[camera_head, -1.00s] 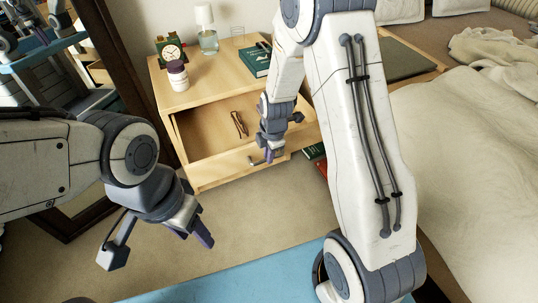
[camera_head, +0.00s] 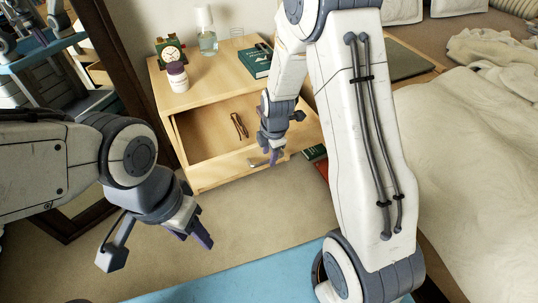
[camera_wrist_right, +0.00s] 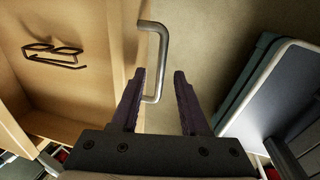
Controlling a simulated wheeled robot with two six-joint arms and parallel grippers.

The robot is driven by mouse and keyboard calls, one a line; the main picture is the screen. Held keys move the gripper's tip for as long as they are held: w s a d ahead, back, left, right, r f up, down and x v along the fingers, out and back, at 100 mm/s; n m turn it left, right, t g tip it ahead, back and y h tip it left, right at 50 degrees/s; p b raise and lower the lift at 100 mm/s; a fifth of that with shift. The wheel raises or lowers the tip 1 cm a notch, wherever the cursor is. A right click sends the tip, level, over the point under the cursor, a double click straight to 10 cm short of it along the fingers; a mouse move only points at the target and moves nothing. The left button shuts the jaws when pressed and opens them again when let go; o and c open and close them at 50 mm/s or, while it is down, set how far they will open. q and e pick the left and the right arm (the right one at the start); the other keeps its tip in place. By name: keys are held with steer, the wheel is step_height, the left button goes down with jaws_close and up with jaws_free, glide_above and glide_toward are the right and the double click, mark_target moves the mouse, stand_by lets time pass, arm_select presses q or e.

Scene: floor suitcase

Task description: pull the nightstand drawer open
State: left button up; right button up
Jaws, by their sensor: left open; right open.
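The wooden nightstand (camera_head: 212,90) stands at the back with its drawer (camera_head: 205,178) pulled out. The drawer's inside shows, with a pair of glasses (camera_head: 239,125) lying in it. The metal handle (camera_head: 254,163) is on the drawer front. My right gripper (camera_head: 274,158) is open just right of the handle. In the right wrist view the handle (camera_wrist_right: 163,55) shows near and partly between the fingertips of the open gripper (camera_wrist_right: 160,75); the fingers are not closed on it. My left gripper (camera_head: 196,236) is open and empty over the floor at left.
On the nightstand top are a clock (camera_head: 171,51), a jar (camera_head: 177,77), a glass bottle (camera_head: 207,38) and a green book (camera_head: 257,63). A bed (camera_head: 470,160) lies at right. Books lie on the floor beside the nightstand. A dark-framed mirror stands at left.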

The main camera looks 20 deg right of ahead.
step_height(320, 180, up, 9)
steer(key=s+p, duration=0.1)
steer(key=p, duration=0.1)
steer(key=shift+s+p, duration=0.35)
steer(key=shift+d, duration=0.1)
steer(key=s+a+r+m, duration=0.5)
steer(key=s+a+r, duration=0.2)
steer(key=s+a, duration=0.3)
steer(key=s+a+r+m+g, duration=0.1)
steer(key=s+a+r+m, duration=0.15)
steer(key=s, duration=0.35)
steer(key=s+a+r+m+g, duration=0.1)
steer(key=s+m, duration=0.3)
steer(key=s, duration=0.3)
step_height(320, 180, up, 28)
steer(key=s+p, duration=0.1)
steer(key=p, duration=2.6)
steer(key=shift+d+m+y+p, duration=0.15)
steer(key=shift+m+y+p, duration=0.2)
steer(key=shift+y, duration=0.05)
